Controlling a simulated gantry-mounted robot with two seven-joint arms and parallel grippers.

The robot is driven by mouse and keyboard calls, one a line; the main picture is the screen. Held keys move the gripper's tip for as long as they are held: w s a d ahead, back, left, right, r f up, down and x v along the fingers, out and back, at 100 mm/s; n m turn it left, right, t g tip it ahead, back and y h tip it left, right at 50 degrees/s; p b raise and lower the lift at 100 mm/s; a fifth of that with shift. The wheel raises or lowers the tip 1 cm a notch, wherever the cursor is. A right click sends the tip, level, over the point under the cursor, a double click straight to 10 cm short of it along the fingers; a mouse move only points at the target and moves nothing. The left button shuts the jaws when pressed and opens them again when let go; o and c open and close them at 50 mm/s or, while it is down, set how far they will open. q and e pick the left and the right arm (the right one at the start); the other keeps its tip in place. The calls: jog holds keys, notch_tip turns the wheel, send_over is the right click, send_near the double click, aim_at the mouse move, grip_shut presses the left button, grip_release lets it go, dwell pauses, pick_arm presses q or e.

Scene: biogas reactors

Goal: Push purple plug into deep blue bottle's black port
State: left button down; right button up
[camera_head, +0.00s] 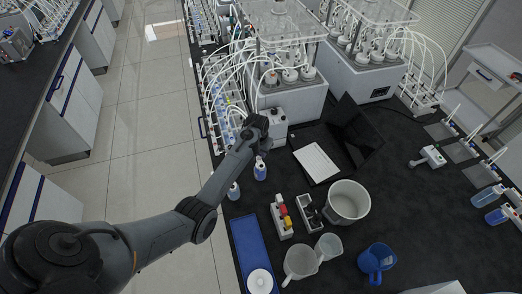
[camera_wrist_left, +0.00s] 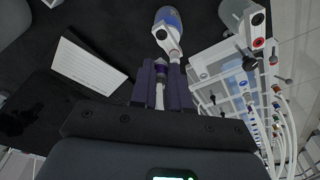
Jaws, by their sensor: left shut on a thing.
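My left gripper (camera_head: 257,134) reaches in over the bench from the left. In the left wrist view its dark fingers (camera_wrist_left: 162,80) are shut on the purple plug (camera_wrist_left: 161,71), with a pale stem below it. The plug is hidden in the head view. In the wrist view the bottle (camera_wrist_left: 169,15) is just beyond the fingertips. Its white cap (camera_wrist_left: 168,43) carries a dark port (camera_wrist_left: 161,34) facing the camera. The plug appears apart from that port. My right gripper is not in view.
A paler bottle (camera_head: 233,191) stands to the left, near the bench edge. A white box (camera_head: 274,126) is close beside the gripper; it has black and red ports in the wrist view.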

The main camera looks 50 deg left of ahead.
pick_arm(q)
jog(key=b, duration=0.3)
send_over(261, 162)
jog(key=s+d, duration=0.2)
jog(key=shift+w+a+f, duration=0.1)
jog(key=shift+w+f, duration=0.05)
jog(key=shift+f, duration=1.25)
jog(key=shift+w+a+f, duration=0.1)
jog(key=shift+f, duration=1.3)
jog(key=shift+f, duration=0.25)
jog(key=shift+f, duration=0.25)
jog(key=shift+f, duration=0.15)
jog(key=shift+f, duration=0.55)
dwell(0.4)
